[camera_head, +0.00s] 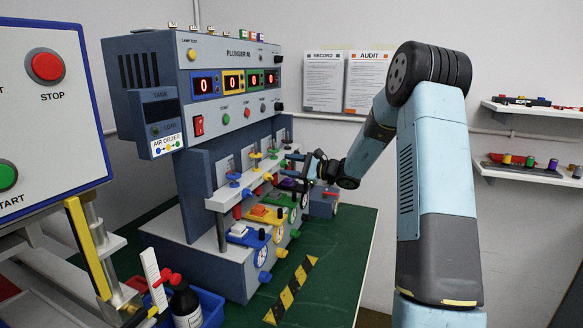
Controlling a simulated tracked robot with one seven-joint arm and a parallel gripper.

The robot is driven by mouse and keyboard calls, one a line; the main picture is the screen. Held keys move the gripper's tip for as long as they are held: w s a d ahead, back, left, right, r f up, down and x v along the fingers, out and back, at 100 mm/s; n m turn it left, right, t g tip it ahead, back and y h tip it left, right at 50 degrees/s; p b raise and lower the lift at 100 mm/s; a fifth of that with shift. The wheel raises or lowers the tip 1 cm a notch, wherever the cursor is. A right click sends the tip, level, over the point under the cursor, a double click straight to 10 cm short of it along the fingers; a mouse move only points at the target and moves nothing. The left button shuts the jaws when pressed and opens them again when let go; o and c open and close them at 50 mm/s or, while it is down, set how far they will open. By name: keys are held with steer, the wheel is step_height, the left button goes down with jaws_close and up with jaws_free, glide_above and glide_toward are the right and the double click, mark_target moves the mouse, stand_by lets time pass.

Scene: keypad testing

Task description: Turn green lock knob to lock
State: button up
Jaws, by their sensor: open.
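The grey-blue test machine (222,60) stands on a green-topped table, with coloured stations in a row along its front. A small green knob (295,233) sits low on the front, beside the green station with its round dial (292,215). I take this for the green lock knob; its turned position is too small to read. My gripper (304,167) is open near the far stations, above and slightly right of the green knob and apart from it. Its fingertips are small and partly lost against the machine, so I cannot tell whether they touch anything there.
A blue knob (265,277) and a yellow knob (282,253) sit nearer along the same front. A panel with a red stop button (47,66) and a blue tray (211,302) are at left.

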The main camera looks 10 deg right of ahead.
steer(key=v, duration=1.3)
steer(key=shift+s+d, duration=0.2)
steer(key=shift+d, duration=0.05)
steer(key=shift+f, duration=0.1)
steer(key=s+a+r+n+g+h, duration=0.3)
steer(key=s+a+n+g, duration=0.1)
steer(key=s+a, duration=0.4)
steer(key=s+a+r+n+g+h, duration=0.25)
steer(key=s+a+n+g, duration=0.35)
steer(key=s, duration=0.5)
steer(key=s+d+r+n+t+h, duration=0.1)
steer(key=s+d+n+t+h, duration=0.1)
steer(key=s, duration=0.8)
steer(key=s+d+r+n+t+h, duration=0.2)
steer(key=s+h, duration=0.5)
steer(key=s, duration=0.4)
steer(key=shift+s+r+n+t, duration=0.2)
steer(key=shift+n+t, duration=0.3)
steer(key=shift+n, duration=0.5)
steer(key=shift+a, duration=0.1)
